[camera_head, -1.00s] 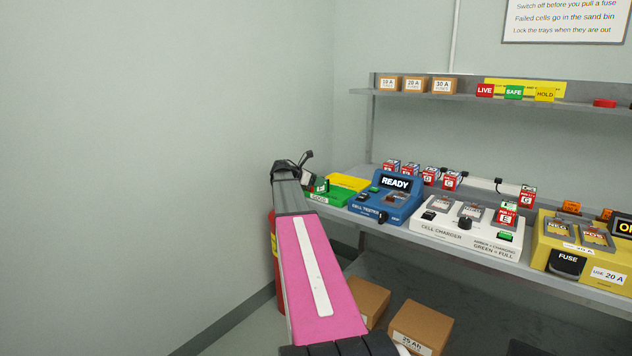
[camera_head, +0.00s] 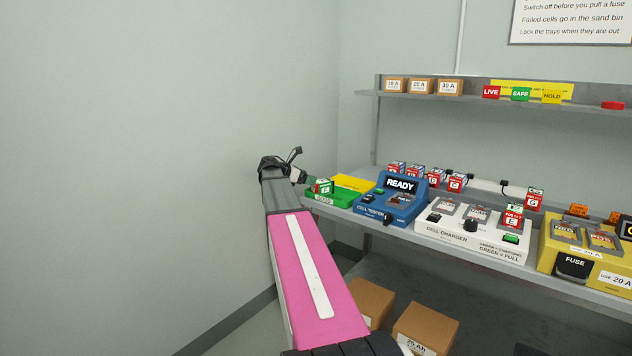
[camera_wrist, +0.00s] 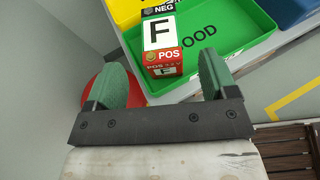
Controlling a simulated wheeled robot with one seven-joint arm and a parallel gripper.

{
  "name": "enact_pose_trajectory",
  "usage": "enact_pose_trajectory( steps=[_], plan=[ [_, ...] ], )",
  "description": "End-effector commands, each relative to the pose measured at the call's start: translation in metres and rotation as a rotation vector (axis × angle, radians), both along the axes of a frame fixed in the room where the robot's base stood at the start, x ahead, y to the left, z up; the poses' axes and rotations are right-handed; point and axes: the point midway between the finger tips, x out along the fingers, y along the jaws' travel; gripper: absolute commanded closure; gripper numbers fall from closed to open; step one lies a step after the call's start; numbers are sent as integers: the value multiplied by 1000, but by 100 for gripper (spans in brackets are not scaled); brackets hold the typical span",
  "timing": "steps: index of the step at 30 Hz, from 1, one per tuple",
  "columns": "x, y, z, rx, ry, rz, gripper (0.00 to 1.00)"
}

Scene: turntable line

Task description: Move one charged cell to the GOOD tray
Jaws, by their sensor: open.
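In the wrist view, cell F (camera_wrist: 162,45), with a white top and a red POS end, stands in the green GOOD tray (camera_wrist: 232,38) near its front left part. My gripper (camera_wrist: 160,85) is open, its green fingers spread wide in front of the cell, not closed on it. In the head view the cell (camera_head: 322,187) shows in the GOOD tray (camera_head: 338,205) at the bench's left end, with my gripper (camera_head: 304,177) just left of it. Cell E (camera_head: 512,217) sits in the white cell charger (camera_head: 455,236).
A yellow tray (camera_head: 355,183) lies behind the green one. The blue cell tester (camera_head: 385,207), reading READY, stands to its right, with several cells (camera_head: 433,176) behind. A yellow fuse unit (camera_head: 590,255) is at the right. A red round object (camera_wrist: 98,85) is below my gripper.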

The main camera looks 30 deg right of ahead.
Motion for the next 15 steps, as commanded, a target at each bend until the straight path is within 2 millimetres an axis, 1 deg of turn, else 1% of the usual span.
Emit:
enact_pose_trajectory(
  steps=[1,6,9,15],
  plan=[
    [0,10,4,-1,-1,3,21],
    [0,31,13,-1,-1,2,21],
    [0,38,16,0,0,1,21],
    [0,42,16,2,-2,-1,21]
  ],
)
